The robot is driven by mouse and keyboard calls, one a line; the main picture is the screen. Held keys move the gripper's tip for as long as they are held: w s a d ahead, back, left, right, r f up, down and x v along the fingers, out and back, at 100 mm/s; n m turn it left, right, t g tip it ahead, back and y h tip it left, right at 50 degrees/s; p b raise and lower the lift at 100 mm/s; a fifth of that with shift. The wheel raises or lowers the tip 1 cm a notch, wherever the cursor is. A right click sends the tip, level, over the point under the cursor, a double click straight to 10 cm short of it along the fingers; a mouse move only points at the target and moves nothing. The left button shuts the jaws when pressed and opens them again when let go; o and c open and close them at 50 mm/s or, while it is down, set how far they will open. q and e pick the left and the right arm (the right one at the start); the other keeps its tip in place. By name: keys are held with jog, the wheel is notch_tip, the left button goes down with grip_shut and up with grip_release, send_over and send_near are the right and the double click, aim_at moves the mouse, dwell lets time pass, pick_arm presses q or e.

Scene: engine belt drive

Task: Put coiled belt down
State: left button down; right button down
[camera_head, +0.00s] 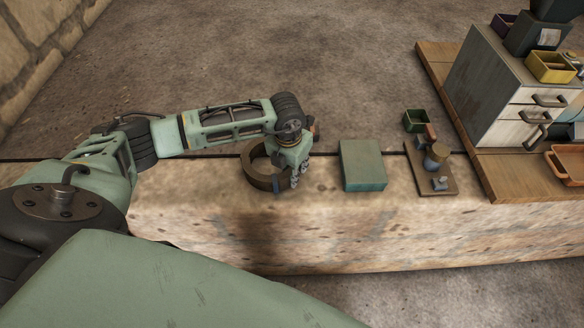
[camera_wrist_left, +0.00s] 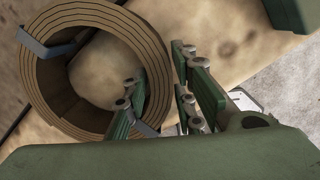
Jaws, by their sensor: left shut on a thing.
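The coiled belt (camera_head: 257,178) is a brown, layered ring at the middle of the stone bench top in the head view. It fills the upper left of the left wrist view (camera_wrist_left: 152,70), with a grey band around part of its wall. My left gripper (camera_head: 287,183) comes down over the coil's right side. Its fingers (camera_wrist_left: 160,108) straddle the coil's wall, one inside the ring and one outside, and it is shut on the belt. I cannot tell whether the coil rests on the bench or is just above it. My right gripper is not in view.
A green box (camera_head: 362,166) stands right of the coil. Beyond it are a small board (camera_head: 440,188) with parts and a small green bin (camera_head: 416,121). A drawer cabinet (camera_head: 480,80) stands on a wooden board at the right. The stone bench (camera_head: 215,215) is bare in front.

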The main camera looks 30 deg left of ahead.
pick_arm(q)
jog(key=shift+f, duration=0.1)
jog(key=c, duration=1.4)
grip_release()
jog(key=shift+c, duration=0.2)
notch_tip(320, 180, up, 12)
jog(key=s+b, duration=0.1)
jog(key=shift+s+b, duration=0.2)
jog(key=shift+b, duration=0.15)
